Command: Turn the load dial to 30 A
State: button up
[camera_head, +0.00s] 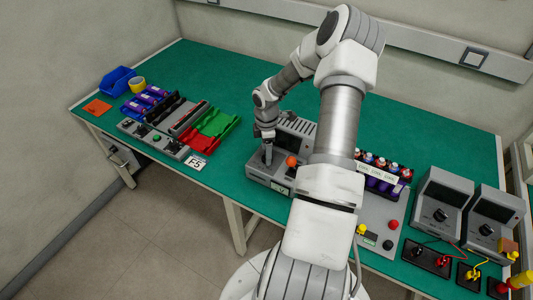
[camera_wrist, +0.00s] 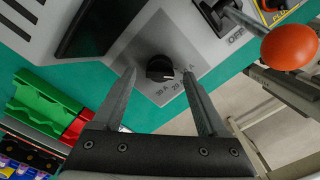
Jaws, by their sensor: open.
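In the head view my gripper (camera_head: 268,155) points down at the unit, hiding the dial.
A lever with an orange ball (camera_wrist: 289,46) stands close to the dial; the ball also shows in the head view (camera_head: 291,161). A dark screen (camera_wrist: 100,28) is on the other side. Green and red trays (camera_head: 212,128) lie to the left.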

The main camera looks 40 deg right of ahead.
jog(key=shift+f, duration=0.65)
grip_shut()
